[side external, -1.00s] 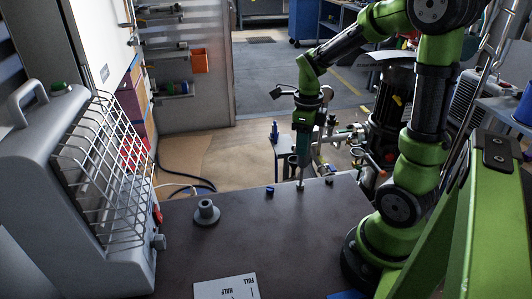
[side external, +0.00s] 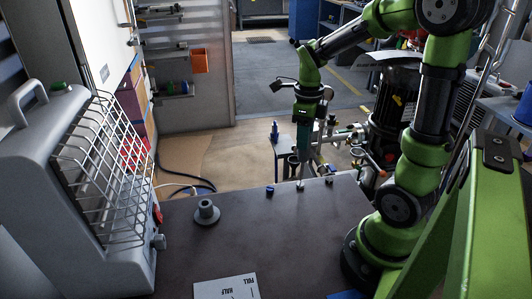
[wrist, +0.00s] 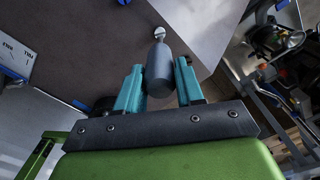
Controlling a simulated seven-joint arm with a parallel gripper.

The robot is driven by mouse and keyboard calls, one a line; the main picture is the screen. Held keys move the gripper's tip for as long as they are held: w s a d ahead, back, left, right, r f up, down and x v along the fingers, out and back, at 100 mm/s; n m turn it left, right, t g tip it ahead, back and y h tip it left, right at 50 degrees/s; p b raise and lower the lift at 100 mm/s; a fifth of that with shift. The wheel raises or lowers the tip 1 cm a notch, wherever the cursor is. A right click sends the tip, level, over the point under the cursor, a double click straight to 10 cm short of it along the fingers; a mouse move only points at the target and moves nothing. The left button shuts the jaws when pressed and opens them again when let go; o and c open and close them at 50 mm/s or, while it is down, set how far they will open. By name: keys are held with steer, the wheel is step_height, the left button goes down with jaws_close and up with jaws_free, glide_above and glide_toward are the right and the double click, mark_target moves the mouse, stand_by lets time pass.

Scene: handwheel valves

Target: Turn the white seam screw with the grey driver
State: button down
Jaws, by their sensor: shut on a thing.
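My gripper (side external: 303,140) points down over the dark tabletop in the side view. In the wrist view its two teal fingers (wrist: 158,88) are shut on the grey driver (wrist: 159,72), one on each side of the dark grey handle. The driver's thin shaft runs down to a small pale round head (wrist: 159,32), which looks like the white seam screw. In the side view the driver's tip meets the white screw (side external: 300,187) near the table's far edge. Whether the tip is seated in the screw is too small to tell.
Small blue pieces stand on the table left (side external: 270,191) and right (side external: 329,179) of the screw. A grey flanged knob (side external: 206,212) and a card marked FULL and HALF (side external: 226,287) lie nearer. A caged grey machine (side external: 105,170) stands at left. The middle tabletop is clear.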

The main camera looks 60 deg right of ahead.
steer(key=shift+r, duration=2.55)
